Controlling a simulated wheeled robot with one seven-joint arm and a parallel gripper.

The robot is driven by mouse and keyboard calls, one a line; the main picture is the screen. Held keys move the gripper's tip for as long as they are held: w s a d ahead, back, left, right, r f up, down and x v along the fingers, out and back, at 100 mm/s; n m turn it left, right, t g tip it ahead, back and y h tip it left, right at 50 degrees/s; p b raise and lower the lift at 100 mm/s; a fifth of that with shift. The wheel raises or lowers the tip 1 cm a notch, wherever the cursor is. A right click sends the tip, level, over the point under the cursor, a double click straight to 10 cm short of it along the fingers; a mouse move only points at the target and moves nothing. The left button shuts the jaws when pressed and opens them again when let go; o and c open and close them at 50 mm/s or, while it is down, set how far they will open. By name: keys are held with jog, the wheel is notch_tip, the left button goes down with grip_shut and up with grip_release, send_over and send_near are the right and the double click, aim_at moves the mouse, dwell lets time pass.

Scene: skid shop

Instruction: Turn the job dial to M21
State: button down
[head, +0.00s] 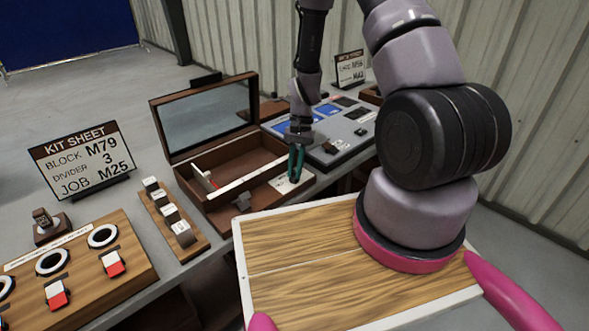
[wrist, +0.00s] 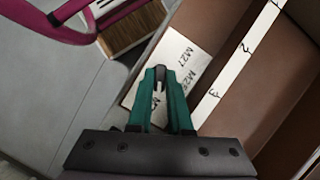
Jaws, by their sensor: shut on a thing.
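The job dial's white label plate (head: 283,186) lies at the right end of the brown wooden box. In the wrist view the plate (wrist: 175,48) carries several M labels; one looks like M27 or M21 and another like M25, too small to read surely. My gripper (head: 295,166) points down over the plate. In the wrist view its teal fingers (wrist: 159,78) are shut on the small dark dial knob, which they mostly hide. I cannot tell which label the knob points to.
The wooden box (head: 186,189) stands open with its lid up, and a white numbered strip (head: 245,182) crosses its front. A kit sheet (head: 82,160) reads block M79, divider 3, job M25. A wooden panel (head: 125,262) with round rings and red switches is at left. A control panel (head: 345,140) stands behind my gripper.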

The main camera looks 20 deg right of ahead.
jog(key=shift+m, duration=0.7)
jog(key=c, duration=0.8)
grip_release()
jog(key=shift+c, duration=0.2)
jog(key=v, duration=1)
jog(key=shift+d+r, duration=0.3)
jog(key=shift+r, duration=0.05)
